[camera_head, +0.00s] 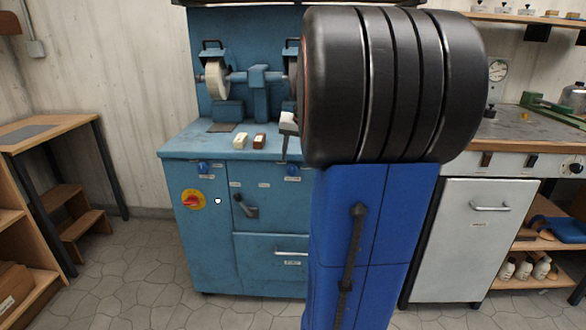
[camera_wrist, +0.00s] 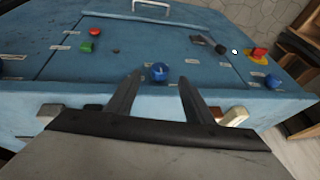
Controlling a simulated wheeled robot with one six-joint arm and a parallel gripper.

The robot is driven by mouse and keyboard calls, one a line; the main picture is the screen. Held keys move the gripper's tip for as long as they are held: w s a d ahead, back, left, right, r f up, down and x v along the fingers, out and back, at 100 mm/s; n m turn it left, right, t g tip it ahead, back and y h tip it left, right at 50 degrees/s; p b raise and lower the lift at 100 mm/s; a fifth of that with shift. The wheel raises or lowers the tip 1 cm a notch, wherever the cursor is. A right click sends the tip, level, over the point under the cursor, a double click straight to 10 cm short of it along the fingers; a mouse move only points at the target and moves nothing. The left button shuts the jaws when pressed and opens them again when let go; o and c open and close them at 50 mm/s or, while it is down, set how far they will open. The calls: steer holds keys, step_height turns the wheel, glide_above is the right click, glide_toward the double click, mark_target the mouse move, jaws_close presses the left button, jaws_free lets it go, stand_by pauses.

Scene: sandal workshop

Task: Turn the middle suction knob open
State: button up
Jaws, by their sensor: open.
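The middle suction knob (camera_wrist: 159,72) is a round blue knob on the front panel of the blue machine (camera_head: 275,225). In the wrist view it shows between the two fingertips of my open gripper (camera_wrist: 160,79), with a gap to each side. I cannot tell how far the fingers are from it in depth. In the head view a blue knob (camera_head: 293,169) shows beside my gripper (camera_head: 285,149), which is mostly hidden by my arm. Another blue knob (camera_wrist: 272,82) sits to the right in the wrist view, also in the head view (camera_head: 203,167).
A red switch on a yellow plate (camera_head: 193,200), a dark lever (camera_head: 246,207) and a drawer handle (camera_head: 291,252) are on the same front. Small blocks (camera_head: 240,140) lie on the machine top near its edge. Red (camera_wrist: 95,32) and green (camera_wrist: 87,47) buttons show in the wrist view.

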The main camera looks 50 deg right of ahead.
mark_target(293, 170)
steer(key=x, duration=0.6)
steer(key=shift+w+f, duration=0.1)
steer(key=shift+f, duration=0.1)
steer(key=shift+c, duration=0.3)
steer(key=c, duration=1)
